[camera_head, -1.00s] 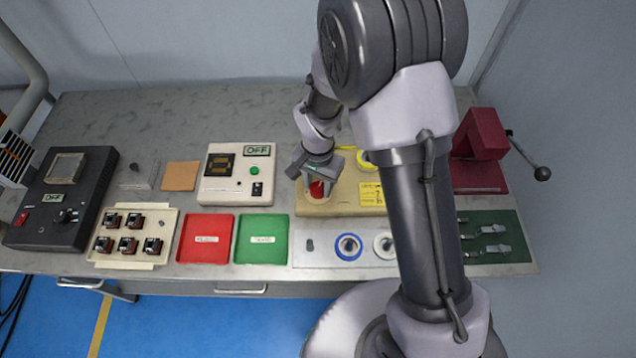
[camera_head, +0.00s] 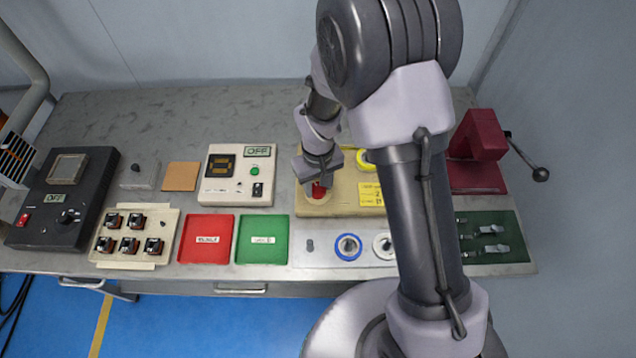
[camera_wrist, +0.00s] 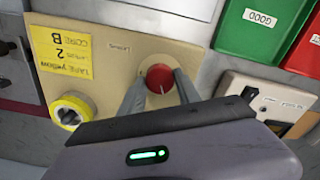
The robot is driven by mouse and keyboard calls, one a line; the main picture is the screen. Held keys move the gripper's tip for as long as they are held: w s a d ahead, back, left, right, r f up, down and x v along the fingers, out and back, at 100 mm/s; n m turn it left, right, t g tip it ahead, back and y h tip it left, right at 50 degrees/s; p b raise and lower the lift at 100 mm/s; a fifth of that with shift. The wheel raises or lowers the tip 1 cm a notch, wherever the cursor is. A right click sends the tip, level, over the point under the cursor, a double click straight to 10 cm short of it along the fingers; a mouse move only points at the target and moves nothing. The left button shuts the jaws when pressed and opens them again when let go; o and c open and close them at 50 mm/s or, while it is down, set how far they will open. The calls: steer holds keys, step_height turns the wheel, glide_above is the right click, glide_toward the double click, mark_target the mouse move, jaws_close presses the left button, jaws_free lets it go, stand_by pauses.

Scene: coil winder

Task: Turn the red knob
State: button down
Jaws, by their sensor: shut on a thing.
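The red knob (camera_wrist: 160,78) sits on a beige panel (camera_wrist: 110,52) and shows between my gripper's two fingers in the wrist view. My gripper (camera_wrist: 160,90) is shut on the knob, one finger at each side. In the head view my gripper (camera_head: 321,188) comes down on the red knob (camera_head: 318,191) at the left part of the beige panel (camera_head: 345,207), and partly hides it. A white mark shows on the knob's face.
A yellow tape roll (camera_wrist: 72,110) and a yellow label (camera_wrist: 62,47) are on the same panel. A green tray (camera_head: 262,255) and a red tray (camera_head: 206,256) lie at the front left. A control box (camera_head: 222,190) marked OFF stands left of the panel. A dark red press (camera_head: 480,138) stands at right.

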mark_target(318, 188)
steer(key=n+p, duration=0.1)
steer(key=n, duration=0.5)
steer(key=shift+r, duration=0.1)
steer(key=n+p, duration=0.1)
steer(key=n, duration=0.5)
steer(key=shift+n, duration=0.4)
stand_by(0.3)
steer(key=c, duration=0.9)
jaws_free()
steer(key=shift+o, duration=0.2)
step_height(318, 188, up, 17)
steer(key=p, duration=0.5)
steer(key=shift+r, duration=0.15)
